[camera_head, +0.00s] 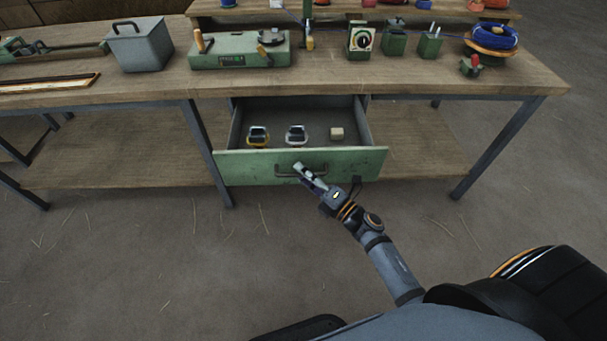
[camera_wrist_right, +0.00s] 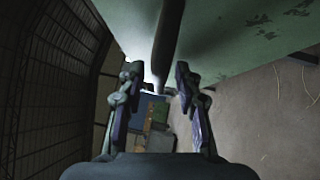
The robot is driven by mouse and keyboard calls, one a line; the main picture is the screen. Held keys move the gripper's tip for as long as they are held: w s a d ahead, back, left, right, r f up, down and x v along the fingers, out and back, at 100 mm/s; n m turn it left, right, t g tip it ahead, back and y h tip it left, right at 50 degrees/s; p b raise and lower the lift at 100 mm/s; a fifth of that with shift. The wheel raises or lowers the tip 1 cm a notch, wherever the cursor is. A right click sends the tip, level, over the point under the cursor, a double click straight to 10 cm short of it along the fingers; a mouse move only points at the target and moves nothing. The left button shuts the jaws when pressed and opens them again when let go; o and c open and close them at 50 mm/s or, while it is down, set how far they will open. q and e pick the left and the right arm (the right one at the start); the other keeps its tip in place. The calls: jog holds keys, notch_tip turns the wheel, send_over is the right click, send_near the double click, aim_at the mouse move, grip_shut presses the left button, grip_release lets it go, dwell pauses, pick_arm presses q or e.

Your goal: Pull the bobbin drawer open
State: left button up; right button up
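The green-fronted drawer (camera_head: 240,168) under the bench stands pulled out, with its inside showing. It holds a yellow-framed piece (camera_head: 257,136), a silvery piece (camera_head: 296,135) and a small beige block (camera_head: 337,133). Its dark bar handle (camera_head: 284,174) is on the front. My right gripper (camera_head: 302,169) is at the handle. In the right wrist view, the fingers (camera_wrist_right: 160,75) stand apart, with the dark handle bar (camera_wrist_right: 166,45) running between them and gaps beside it. The left gripper is not seen.
The wooden bench (camera_head: 150,88) carries a grey lidded box (camera_head: 140,46), a green machine (camera_head: 238,50), a dial box (camera_head: 361,40) and a blue coil (camera_head: 492,37). A lower shelf (camera_head: 120,160) runs behind the drawer. The floor before the drawer is clear except for scattered straws.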

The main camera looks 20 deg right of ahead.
jog(key=shift+s, duration=0.1)
jog(key=v, duration=1.1)
jog(key=shift+s+d, duration=0.25)
jog(key=shift+s, duration=0.1)
jog(key=d+f+m+g+h, duration=0.1)
jog(key=d+f+m+h, duration=0.25)
jog(key=f, duration=0.35)
jog(key=s+d+f+m+g+h, duration=0.1)
jog(key=d+f+m+g+h, duration=0.15)
jog(key=f+m, duration=0.35)
jog(key=d+f+m+g+h, duration=0.1)
jog(key=d+f+m+h, duration=0.25)
jog(key=f, duration=0.55)
jog(key=s+d+f+m+g+h, duration=0.15)
jog(key=s+f+m+g, duration=0.25)
jog(key=s+f+m, duration=0.45)
jog(key=s+a+f+m+g, duration=0.45)
jog(key=s+f+g, duration=0.25)
jog(key=s+f, duration=0.55)
pick_arm(q)
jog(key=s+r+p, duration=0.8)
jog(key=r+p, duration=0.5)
jog(key=p, duration=0.5)
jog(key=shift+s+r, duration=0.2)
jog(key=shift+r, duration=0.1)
pick_arm(e)
jog(key=s+r, duration=0.8)
jog(key=r, duration=0.6)
jog(key=shift+s+n, duration=0.35)
jog(key=shift+n, duration=0.05)
